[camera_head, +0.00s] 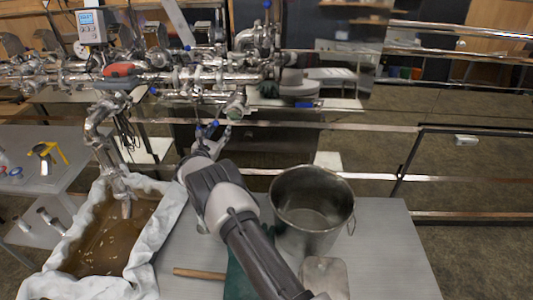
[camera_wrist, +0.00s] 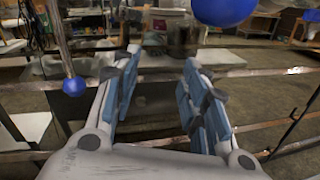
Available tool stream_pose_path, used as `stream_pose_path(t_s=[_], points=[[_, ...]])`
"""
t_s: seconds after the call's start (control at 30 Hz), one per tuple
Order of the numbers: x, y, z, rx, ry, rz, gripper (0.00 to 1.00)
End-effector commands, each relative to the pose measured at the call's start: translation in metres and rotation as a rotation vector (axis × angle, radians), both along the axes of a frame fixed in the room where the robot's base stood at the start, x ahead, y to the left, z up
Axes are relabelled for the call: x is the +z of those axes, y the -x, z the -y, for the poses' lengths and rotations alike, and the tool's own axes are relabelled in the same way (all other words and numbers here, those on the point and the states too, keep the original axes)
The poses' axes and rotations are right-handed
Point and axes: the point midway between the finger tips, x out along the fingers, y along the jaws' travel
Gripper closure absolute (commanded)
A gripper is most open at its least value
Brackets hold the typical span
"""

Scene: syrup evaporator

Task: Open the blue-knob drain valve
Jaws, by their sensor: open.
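Several blue knobs show on the steel pipework. In the head view, one blue knob (camera_head: 214,125) is close beside my gripper (camera_head: 207,136), one (camera_head: 267,4) stands at the top and one (camera_head: 188,48) sits farther left. In the wrist view, my gripper (camera_wrist: 160,62) is open, with nothing between its fingers. A blue knob (camera_wrist: 75,87) on a thin rod hangs left of the left finger. A larger, nearer blue knob (camera_wrist: 224,9) is above the right finger, cut off by the top edge. I cannot tell which knob is the drain valve's; neither appears gripped.
A metal bucket (camera_head: 311,238) stands on the table right of my arm. A cloth-lined basin (camera_head: 65,228) of brown liquid is at left. The steel pipework (camera_head: 165,78) crosses behind my gripper. A wooden-handled tool (camera_head: 200,273) lies at the table's front.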

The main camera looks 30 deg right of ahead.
Motion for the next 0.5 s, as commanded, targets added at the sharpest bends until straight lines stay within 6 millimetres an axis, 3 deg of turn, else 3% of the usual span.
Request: stream_pose_path(t_s=[0.5], points=[[0.0, 0.069, -0.07, 0.004, 0.0, -0.008, 0.59]])
